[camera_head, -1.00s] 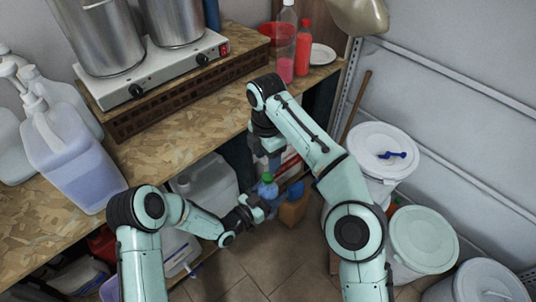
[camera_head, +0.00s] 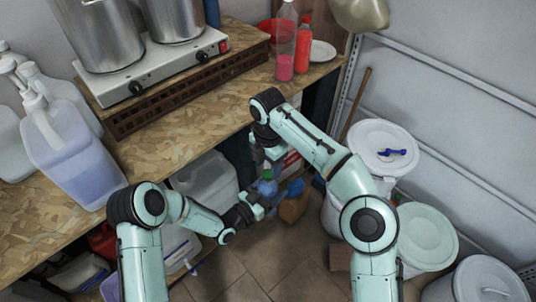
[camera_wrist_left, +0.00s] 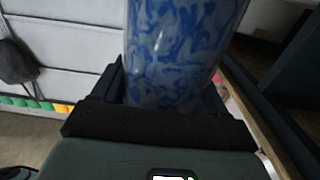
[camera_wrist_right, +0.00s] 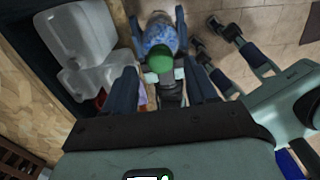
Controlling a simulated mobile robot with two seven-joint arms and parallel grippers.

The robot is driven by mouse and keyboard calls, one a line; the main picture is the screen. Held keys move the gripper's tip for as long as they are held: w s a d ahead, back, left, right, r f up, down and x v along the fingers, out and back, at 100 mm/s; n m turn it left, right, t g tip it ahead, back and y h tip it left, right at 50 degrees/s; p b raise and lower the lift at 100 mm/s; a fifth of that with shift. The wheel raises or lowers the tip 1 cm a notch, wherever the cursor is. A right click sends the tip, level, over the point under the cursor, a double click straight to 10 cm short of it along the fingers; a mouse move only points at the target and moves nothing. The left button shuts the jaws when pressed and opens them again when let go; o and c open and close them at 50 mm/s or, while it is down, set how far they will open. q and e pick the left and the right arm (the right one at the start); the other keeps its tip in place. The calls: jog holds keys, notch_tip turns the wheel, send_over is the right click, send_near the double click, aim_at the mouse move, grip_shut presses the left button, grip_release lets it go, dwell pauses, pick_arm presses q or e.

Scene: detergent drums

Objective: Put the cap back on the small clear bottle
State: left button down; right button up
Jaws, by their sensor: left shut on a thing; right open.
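My right gripper (camera_head: 271,160) is open just above the bottle. In the right wrist view its fingers (camera_wrist_right: 163,88) stand apart, with the cap between and beyond them. Contact with the cap cannot be made out.
The wooden worktop (camera_head: 170,160) edge runs close to both arms. A white jug (camera_head: 205,178) stands below it. An orange-brown container (camera_head: 293,205) is right of the bottle. White drums, one with a lid (camera_head: 375,140) bearing a blue tool (camera_head: 392,152), stand at right.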

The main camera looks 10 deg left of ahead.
aim_at(268, 173)
jog(key=shift+f, duration=1.55)
grip_shut()
jog(key=m, duration=0.4)
jog(key=shift+m, duration=0.4)
jog(key=m, duration=0.4)
jog(key=shift+m, duration=0.3)
jog(key=m, duration=0.4)
jog(key=shift+a+m, duration=0.1)
jog(key=shift+m, duration=0.3)
jog(key=m, duration=0.3)
jog(key=shift+m, duration=0.4)
jog(key=shift+o, duration=0.6)
grip_release()
